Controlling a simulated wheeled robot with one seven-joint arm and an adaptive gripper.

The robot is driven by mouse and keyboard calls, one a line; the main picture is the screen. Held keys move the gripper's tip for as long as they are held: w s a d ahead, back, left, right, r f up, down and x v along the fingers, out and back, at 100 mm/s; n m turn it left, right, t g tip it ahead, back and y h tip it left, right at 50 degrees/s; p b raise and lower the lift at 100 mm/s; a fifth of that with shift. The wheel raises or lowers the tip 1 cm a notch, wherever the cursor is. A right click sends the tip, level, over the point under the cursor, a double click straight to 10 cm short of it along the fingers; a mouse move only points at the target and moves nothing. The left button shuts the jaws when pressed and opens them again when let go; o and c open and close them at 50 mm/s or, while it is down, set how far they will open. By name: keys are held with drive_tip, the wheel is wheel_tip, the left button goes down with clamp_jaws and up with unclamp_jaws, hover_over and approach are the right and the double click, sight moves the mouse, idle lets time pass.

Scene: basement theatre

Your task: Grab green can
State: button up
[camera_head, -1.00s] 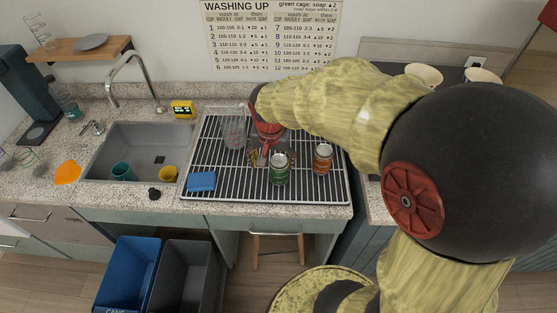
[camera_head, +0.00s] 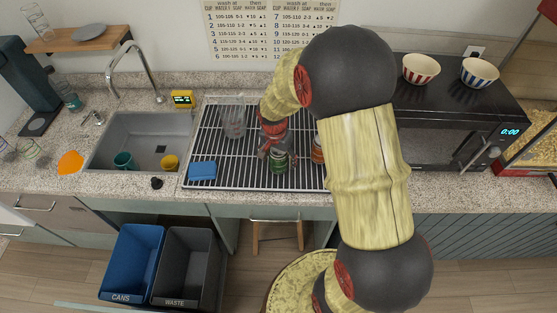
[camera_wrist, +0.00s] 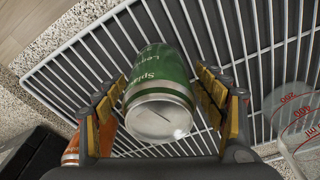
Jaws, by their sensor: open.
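The green can (camera_head: 279,162) stands on the white wire rack (camera_head: 228,183). In the wrist view the green can (camera_wrist: 163,85) fills the space between the open fingers of my gripper (camera_wrist: 160,112), its silver lid facing the camera. A finger lies on each side of the can; I cannot tell whether either touches it. In the head view my gripper (camera_head: 266,149) is at the can, and my arm and gripper hide its upper part. An orange can (camera_head: 318,150) stands just right of it, partly hidden by my arm, and shows at the lower left of the wrist view (camera_wrist: 71,150).
A clear measuring cup (camera_head: 234,120) stands on the rack left of my gripper, and a blue sponge (camera_head: 202,170) lies at the rack's front left. The sink (camera_head: 140,125) is further left. A black microwave (camera_head: 455,115) with two bowls is at right. Two bins stand below.

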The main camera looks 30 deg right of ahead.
drive_tip(key=shift+f, duration=0.6)
drive_tip(key=shift+c, duration=1)
drive_tip(key=c, duration=0.7)
drive_tip(key=shift+r, duration=0.15)
